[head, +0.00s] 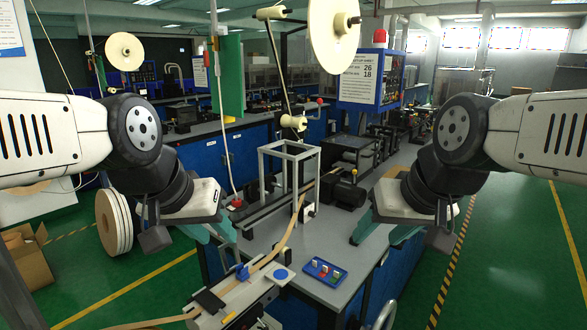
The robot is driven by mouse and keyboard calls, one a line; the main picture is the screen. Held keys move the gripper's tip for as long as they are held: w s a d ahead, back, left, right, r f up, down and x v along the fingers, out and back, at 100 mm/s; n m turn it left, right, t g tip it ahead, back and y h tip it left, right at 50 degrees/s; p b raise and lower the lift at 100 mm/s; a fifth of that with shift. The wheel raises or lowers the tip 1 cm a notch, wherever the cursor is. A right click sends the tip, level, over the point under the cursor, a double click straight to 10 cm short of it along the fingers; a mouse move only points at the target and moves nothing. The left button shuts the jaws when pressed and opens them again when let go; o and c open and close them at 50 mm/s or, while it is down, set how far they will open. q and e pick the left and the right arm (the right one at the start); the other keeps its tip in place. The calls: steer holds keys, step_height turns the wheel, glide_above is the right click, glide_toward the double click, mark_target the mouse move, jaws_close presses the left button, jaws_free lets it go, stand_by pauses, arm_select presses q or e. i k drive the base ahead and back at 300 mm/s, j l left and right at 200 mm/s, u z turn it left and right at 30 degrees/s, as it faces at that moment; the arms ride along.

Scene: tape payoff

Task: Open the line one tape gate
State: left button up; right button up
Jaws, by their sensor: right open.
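A long tan tape (285,235) runs down over the near end of the grey bench and along a pale slanted track (235,300). A small blue piece (243,272) stands beside the tape on this track; I cannot tell whether it is the line one gate or whether it is open. My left gripper (212,240) hangs left of the bench's near end, with teal fingers apart and empty. My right gripper (383,236) hangs over the bench's right side, with teal fingers apart and empty. Neither gripper touches the tape or track.
A blue tray (324,272) with several small coloured pieces lies on the bench (312,240). A grey frame (289,168) and a dark motor (343,190) stand behind. A large white reel (334,35) hangs above. A cardboard box (25,258) sits on the floor at left.

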mark_target(213, 305)
steer(key=k+l+z, duration=0.25)
steer(key=k, duration=0.2)
steer(key=k+l+z, duration=0.25)
steer(key=k, duration=0.25)
steer(key=j, duration=0.1)
